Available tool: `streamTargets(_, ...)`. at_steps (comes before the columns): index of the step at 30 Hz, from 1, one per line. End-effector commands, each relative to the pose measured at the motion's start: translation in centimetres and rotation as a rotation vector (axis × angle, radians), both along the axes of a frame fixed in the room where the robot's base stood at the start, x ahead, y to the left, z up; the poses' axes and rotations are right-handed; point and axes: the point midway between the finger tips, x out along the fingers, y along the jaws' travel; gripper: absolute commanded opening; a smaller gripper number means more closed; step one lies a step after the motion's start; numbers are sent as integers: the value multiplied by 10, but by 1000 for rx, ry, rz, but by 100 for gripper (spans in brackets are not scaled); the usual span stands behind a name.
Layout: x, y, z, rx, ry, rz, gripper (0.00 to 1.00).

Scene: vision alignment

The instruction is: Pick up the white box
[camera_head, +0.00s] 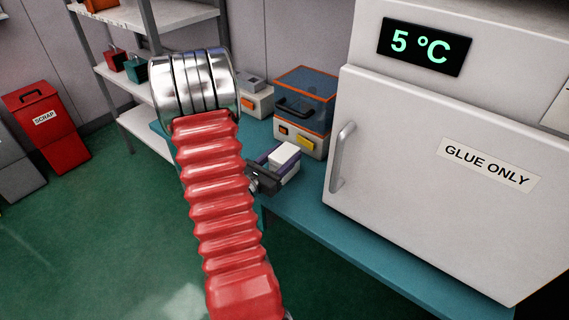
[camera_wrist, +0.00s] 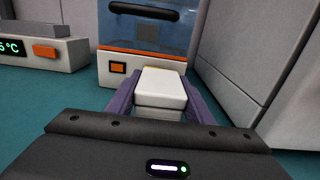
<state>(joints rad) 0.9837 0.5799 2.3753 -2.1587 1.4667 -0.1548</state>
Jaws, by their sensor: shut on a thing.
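The white box (camera_wrist: 161,92) is between the two purple fingers of my gripper (camera_wrist: 160,88) in the wrist view, and the fingers are shut on it. In the head view the white box (camera_head: 284,155) shows at the end of my gripper (camera_head: 276,160), just beyond my red arm. It is over or on the teal table (camera_head: 330,235). I cannot tell whether its underside touches the table. The lower part of the box is hidden by the gripper body.
An orange-edged blue-lidded machine (camera_head: 304,100) stands right behind the box. A smaller device (camera_head: 254,97) with an orange button is left of it. A white fridge marked GLUE ONLY (camera_head: 440,170) stands close on the right. Shelves (camera_head: 150,20) and a red scrap bin (camera_head: 45,125) are at left.

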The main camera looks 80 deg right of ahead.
Motion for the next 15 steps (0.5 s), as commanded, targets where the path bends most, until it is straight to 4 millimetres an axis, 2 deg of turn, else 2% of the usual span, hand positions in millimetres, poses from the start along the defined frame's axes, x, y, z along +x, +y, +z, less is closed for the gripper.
streamTargets(8, 0, 0, 4, -1, -1, 0, 21)
streamTargets(15, 0, 0, 22, -3, -2, 0, 21)
